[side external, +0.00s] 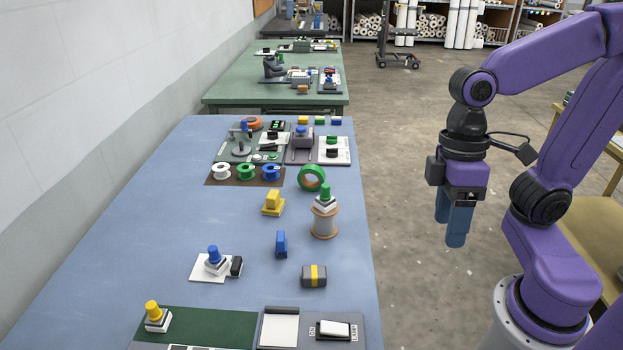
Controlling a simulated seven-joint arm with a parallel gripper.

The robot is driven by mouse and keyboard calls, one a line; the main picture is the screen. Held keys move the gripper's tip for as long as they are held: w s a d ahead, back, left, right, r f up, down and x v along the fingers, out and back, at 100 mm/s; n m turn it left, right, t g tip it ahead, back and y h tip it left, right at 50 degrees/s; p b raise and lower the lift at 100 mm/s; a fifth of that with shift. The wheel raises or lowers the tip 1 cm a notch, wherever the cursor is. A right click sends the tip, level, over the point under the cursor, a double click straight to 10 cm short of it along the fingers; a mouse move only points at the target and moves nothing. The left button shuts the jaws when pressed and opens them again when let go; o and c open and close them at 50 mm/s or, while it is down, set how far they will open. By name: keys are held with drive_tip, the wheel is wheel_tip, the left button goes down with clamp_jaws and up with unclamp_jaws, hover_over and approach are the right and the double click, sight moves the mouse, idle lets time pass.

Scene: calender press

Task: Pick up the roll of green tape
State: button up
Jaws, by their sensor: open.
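The roll of green tape (301,179) stands on the blue table, toward its right edge. It is a green ring with an orange-brown inner core, and its hole faces roughly toward the camera. My gripper (456,228) hangs pointing down, off the table's right side and well apart from the tape. Its blue fingers overlap in this view. It is open and I see nothing between the fingers.
A wire spool (323,223) with a green-capped part on top stands just in front of the tape. A yellow block (272,203) is to its left. White, green and blue spools (245,172) sit on a brown mat behind left. The table's left side (130,220) is clear.

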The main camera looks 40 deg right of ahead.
drive_tip(key=w+d+m+t+y, duration=0.25)
drive_tip(key=w+m+y, duration=0.65)
drive_tip(key=w+m, duration=1.45)
drive_tip(key=w+d+m+t+h, duration=0.1)
drive_tip(key=w+d+m+t, duration=0.5)
drive_tip(key=d, duration=0.4)
drive_tip(key=w+d+m+t+h, duration=0.1)
drive_tip(key=w+d+m+t, duration=0.35)
drive_tip(key=d+m, duration=0.45)
drive_tip(key=n, duration=0.1)
approach(306, 170)
drive_tip(key=w, duration=0.1)
drive_tip(key=w+a+f, duration=0.1)
drive_tip(key=w, duration=0.1)
drive_tip(key=w+f, duration=0.1)
drive_tip(key=w, duration=0.1)
drive_tip(key=shift+a, duration=0.25)
drive_tip(key=shift+f+x, duration=0.2)
drive_tip(key=shift+x, duration=1.15)
drive_tip(key=shift+f+x, duration=0.15)
drive_tip(key=shift+x, duration=1.2)
drive_tip(key=shift+s, duration=0.15)
drive_tip(key=c, duration=1.1)
